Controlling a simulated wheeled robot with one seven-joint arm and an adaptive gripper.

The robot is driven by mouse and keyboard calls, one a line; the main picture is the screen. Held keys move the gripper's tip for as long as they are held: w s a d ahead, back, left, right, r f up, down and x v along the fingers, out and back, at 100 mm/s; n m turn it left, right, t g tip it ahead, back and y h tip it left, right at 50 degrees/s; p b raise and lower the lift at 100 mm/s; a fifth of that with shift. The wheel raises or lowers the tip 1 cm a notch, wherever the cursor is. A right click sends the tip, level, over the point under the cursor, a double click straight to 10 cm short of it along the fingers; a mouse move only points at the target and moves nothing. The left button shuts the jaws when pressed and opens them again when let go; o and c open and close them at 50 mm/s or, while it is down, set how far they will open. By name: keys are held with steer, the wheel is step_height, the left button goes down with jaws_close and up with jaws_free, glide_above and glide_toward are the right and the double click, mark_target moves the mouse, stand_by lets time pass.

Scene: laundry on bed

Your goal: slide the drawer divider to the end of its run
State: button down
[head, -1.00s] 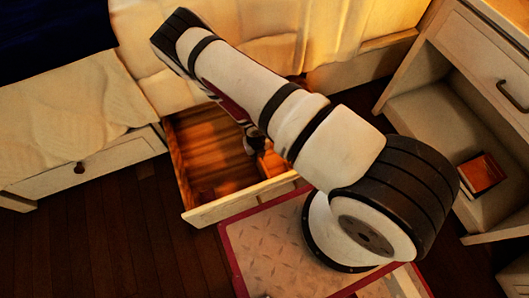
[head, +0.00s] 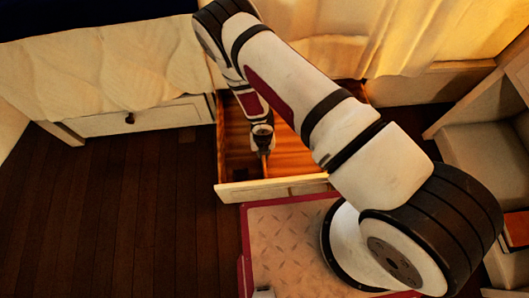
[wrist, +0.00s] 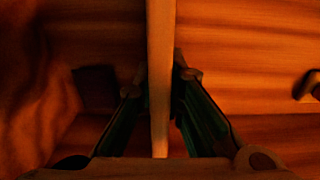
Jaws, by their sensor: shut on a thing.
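The pulled-out drawer (head: 240,193) under the bed shows in the head view, with its orange wooden inside partly hidden by my arm. The divider (head: 264,167) is a thin upright board inside it, seen just below my gripper (head: 263,143). In the wrist view the divider (wrist: 161,45) runs up the middle of the picture. My gripper (wrist: 161,85) has one finger on each side of it and is shut on it. Open drawer space shows to the left of the divider. The drawer's right part is mostly hidden by my arm.
In the wrist view a dark squarish thing (wrist: 95,88) lies left of the divider and a small dark-and-pale thing (wrist: 308,85) lies to its right. A shut drawer (head: 140,118) is at the left. A shelf unit with a book (head: 515,229) stands at the right.

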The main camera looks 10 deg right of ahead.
steer(key=c, duration=1.7)
jaws_free()
step_height(320, 180, up, 12)
steer(key=shift+f, duration=0.1)
